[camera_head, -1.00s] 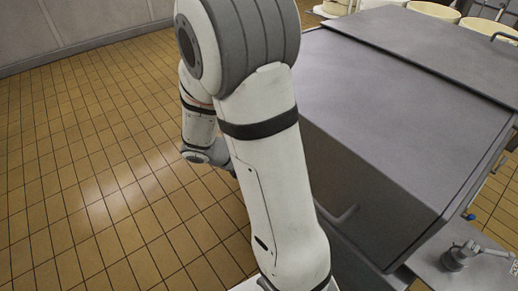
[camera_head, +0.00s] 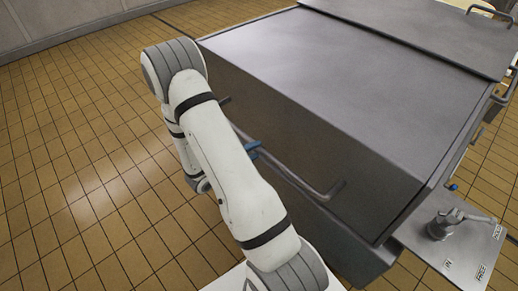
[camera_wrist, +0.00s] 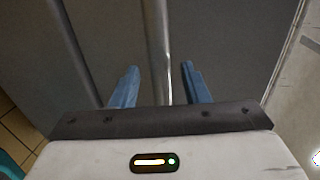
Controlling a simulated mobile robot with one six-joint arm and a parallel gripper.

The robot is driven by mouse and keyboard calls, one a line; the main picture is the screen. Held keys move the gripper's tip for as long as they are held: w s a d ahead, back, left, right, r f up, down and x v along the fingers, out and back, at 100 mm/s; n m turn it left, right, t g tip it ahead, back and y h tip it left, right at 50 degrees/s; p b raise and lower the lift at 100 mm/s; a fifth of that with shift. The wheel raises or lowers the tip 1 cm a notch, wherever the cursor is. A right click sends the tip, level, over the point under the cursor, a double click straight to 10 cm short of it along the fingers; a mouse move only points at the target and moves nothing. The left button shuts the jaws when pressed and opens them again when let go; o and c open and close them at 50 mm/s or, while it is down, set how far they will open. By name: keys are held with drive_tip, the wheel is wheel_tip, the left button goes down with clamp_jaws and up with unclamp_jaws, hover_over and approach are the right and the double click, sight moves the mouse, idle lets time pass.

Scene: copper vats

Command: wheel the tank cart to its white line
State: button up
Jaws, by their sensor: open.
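The tank cart (camera_head: 340,90) is a large grey metal box with a flat lid, filling the middle and right of the head view. A grey push bar (camera_head: 290,178) runs along its near left side, with a bent end at the right. In the wrist view my gripper (camera_wrist: 160,70) is open, one blue finger on each side of the bar (camera_wrist: 157,45), with gaps showing between bar and fingers. No white line shows on the visible floor.
Tan tiled floor (camera_head: 70,150) lies clear to the left, up to a pale wall (camera_head: 60,15). A metal plate (camera_head: 470,245) with a small valve-like fitting (camera_head: 440,226) and labels sticks out at the cart's lower right. Another handle (camera_head: 490,12) stands at the far right.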

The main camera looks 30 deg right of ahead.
sight(257, 150)
drive_tip(key=shift+x, duration=1.55)
clamp_jaws()
